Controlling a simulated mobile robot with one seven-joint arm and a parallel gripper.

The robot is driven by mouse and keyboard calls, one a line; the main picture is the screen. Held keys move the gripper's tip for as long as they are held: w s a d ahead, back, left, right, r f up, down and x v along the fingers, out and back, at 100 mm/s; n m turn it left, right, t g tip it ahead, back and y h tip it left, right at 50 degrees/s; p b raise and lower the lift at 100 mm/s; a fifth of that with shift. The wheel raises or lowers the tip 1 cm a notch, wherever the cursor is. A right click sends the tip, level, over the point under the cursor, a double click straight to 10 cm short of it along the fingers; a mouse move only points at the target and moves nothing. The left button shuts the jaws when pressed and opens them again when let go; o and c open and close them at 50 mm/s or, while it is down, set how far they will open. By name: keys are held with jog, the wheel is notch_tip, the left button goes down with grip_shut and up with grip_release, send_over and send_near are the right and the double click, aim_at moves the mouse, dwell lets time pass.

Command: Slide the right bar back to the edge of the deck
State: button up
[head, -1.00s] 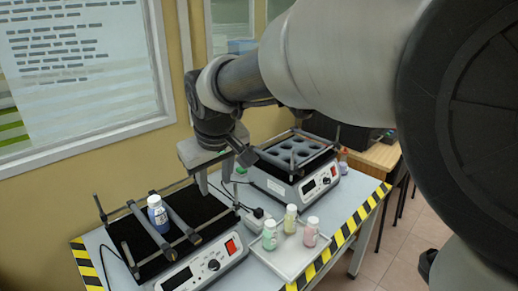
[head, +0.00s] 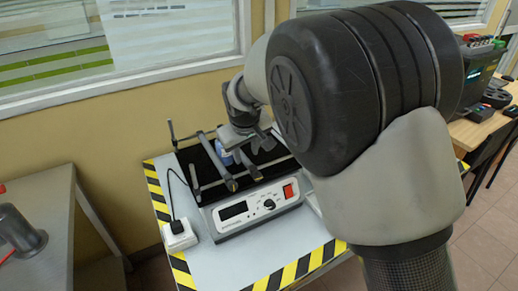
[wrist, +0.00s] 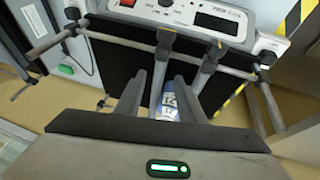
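The shaker (head: 268,207) has a black deck with two grey bars across it. In the head view the left bar (head: 218,163) and the right bar (head: 252,172) lie near the deck's middle, apart from its right edge. A blue-labelled bottle (head: 225,154) stands between them, partly hidden. My gripper (head: 250,150) is low over the deck by the right bar. In the wrist view, turned about, the right bar (wrist: 161,62) shows between my open fingers, the left bar (wrist: 208,68) lies beyond one finger, and the bottle (wrist: 170,101) is close below. Contact with the bar cannot be told.
A white power plug block (head: 179,235) sits left of the shaker. A striped table edge (head: 290,270) runs along the front. My arm hides the table's right side. A grey bench (head: 45,205) stands at the left, with a gap between.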

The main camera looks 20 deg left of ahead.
aim_at(246, 160)
jog(key=shift+x, duration=2.15)
jog(key=shift+c, duration=0.5)
grip_shut()
